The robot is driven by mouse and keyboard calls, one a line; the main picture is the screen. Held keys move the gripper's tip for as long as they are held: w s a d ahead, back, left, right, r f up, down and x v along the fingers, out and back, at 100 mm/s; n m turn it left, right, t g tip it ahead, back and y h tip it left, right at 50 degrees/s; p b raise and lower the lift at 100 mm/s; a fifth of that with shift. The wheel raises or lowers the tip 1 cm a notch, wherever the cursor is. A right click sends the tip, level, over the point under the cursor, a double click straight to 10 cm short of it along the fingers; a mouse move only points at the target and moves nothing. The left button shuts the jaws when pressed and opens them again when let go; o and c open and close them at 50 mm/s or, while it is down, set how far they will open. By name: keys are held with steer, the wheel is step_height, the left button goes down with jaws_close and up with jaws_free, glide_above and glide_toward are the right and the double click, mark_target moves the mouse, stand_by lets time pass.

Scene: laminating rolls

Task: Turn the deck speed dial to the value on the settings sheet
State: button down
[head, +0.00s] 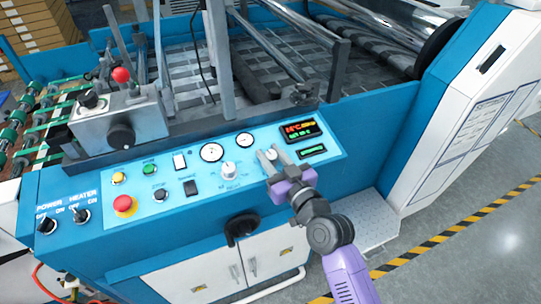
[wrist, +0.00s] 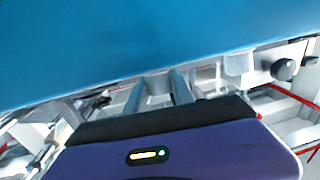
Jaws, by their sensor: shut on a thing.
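My gripper (head: 270,161) is at the right part of the blue control panel (head: 205,200), shut on a small light dial (head: 271,154). The fingers hide most of this dial and its markings. In the wrist view the two fingers of my gripper (wrist: 158,92) stand on either side of the pale dial (wrist: 157,84), against the blue panel (wrist: 150,45). Another white dial (head: 229,169) sits to the left, free, with small marks around it. Printed sheets (head: 473,124) are on the white cabinet at the right; their text is too small to read.
Two round gauges (head: 212,152) and a lit red and green display (head: 299,130) are close to my gripper. A red emergency button (head: 124,204) and a black handle (head: 242,228) are further left. Grey floor (head: 440,270) is clear at the lower right.

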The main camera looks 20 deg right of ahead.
steer(key=shift+f+n+y+b, duration=0.35)
steer(key=shift+n+y+b, duration=0.5)
steer(key=shift+b, duration=2.15)
steer(key=shift+g+y+b, duration=0.3)
steer(key=shift+y+b, duration=0.15)
steer(key=shift+b, duration=0.35)
steer(key=n+g+y+b, duration=0.1)
steer(key=n+y+b, duration=0.2)
steer(key=b, duration=0.3)
steer(key=shift+r, duration=0.2)
steer(key=shift+n+g+y+b, duration=0.45)
steer(key=shift+g+y+b, duration=0.15)
steer(key=shift+y, duration=0.1)
steer(key=shift+a+r+n+g+y+b, duration=0.15)
steer(key=shift+n+g+y+b, duration=0.25)
steer(key=shift+n+y+b, duration=0.25)
steer(key=c, duration=1.1)
jaws_free()
